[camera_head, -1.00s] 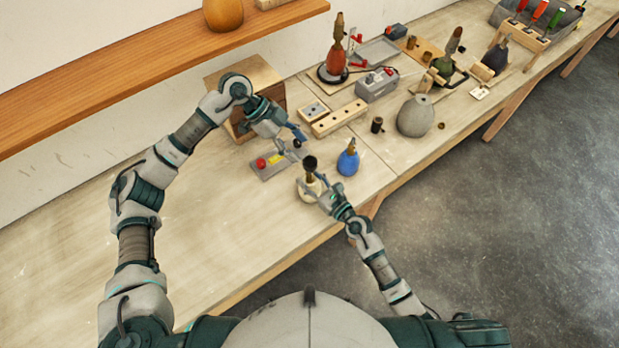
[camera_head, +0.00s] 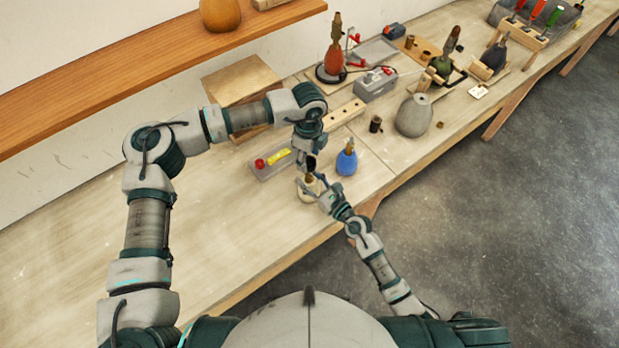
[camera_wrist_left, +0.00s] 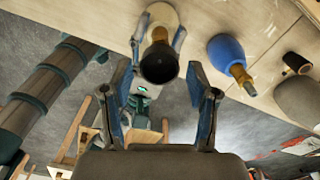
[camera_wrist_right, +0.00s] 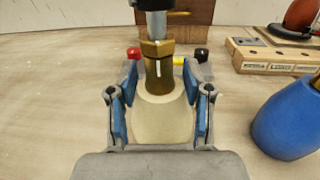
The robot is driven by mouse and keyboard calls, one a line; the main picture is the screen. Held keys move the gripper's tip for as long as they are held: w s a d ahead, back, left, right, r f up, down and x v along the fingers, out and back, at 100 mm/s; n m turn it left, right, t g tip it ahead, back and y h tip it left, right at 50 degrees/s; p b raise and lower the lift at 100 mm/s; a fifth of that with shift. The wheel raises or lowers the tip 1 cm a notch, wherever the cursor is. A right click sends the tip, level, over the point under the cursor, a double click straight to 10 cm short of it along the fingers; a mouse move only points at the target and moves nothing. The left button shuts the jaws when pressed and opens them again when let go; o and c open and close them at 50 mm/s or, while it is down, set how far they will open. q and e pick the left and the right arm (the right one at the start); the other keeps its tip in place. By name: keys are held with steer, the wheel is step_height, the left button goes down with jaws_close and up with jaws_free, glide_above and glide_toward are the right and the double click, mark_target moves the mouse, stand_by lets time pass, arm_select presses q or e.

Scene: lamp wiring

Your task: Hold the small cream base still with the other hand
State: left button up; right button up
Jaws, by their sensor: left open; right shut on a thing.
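The small cream base (camera_head: 308,196) stands on the bench, with a brass neck (camera_wrist_right: 158,62) and a dark cap-like piece (camera_wrist_left: 160,65) above it. My right gripper (camera_head: 316,190) is shut on the cream base; in the right wrist view its blue-padded fingers (camera_wrist_right: 160,105) lie on both sides of the body. My left gripper (camera_head: 306,160) is above the base. In the left wrist view its fingers (camera_wrist_left: 165,75) are spread open with the dark top between them. I cannot tell if they touch it.
A blue bottle-like base (camera_head: 346,160) stands close to the right of the cream base. A grey block with red and yellow parts (camera_head: 270,163) lies just behind. A wooden box (camera_head: 240,80) stands at the wall. The bench's left part is clear.

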mark_target(309, 165)
arm_select(q)
steer(key=shift+f, duration=1.1)
steer(key=c, duration=1)
steer(key=m, duration=0.3)
steer(key=shift+m, duration=0.4)
steer(key=m, duration=1.3)
steer(key=shift+w+d+f, duration=0.1)
steer(key=m, duration=0.6)
steer(key=o, duration=1)
steer(key=shift+o, duration=0.2)
